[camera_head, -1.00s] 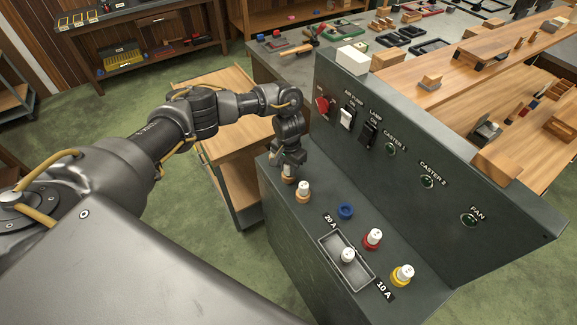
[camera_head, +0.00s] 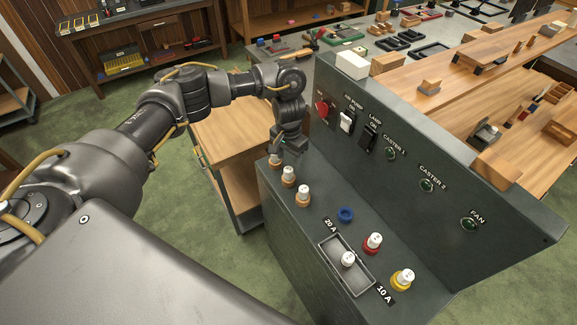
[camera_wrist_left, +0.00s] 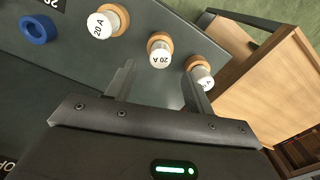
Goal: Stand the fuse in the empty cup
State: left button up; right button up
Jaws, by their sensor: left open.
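A white fuse (camera_head: 348,259) is in the shallow grey tray (camera_head: 330,250) on the dark console. The empty cup is a blue ring (camera_head: 345,214) behind the tray; it also shows in the left wrist view (camera_wrist_left: 38,29). My left gripper (camera_head: 283,154) is open and empty over the far-left end of the console. White-topped fuses sit in orange-brown cups there: a near one (camera_head: 303,192), a middle one (camera_head: 288,175) and a far one partly hidden by the gripper. In the left wrist view the middle fuse (camera_wrist_left: 160,54) shows beyond my open fingers (camera_wrist_left: 160,88).
A red cup (camera_head: 373,242) and a yellow cup (camera_head: 403,279) hold white fuses right of the tray. The console's upright switch panel (camera_head: 440,205) stands behind the cups. A wooden cart (camera_head: 235,125) stands left of the console.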

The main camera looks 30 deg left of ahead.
aim_at(288, 169)
pick_arm(q)
jog(key=shift+r, duration=1.8)
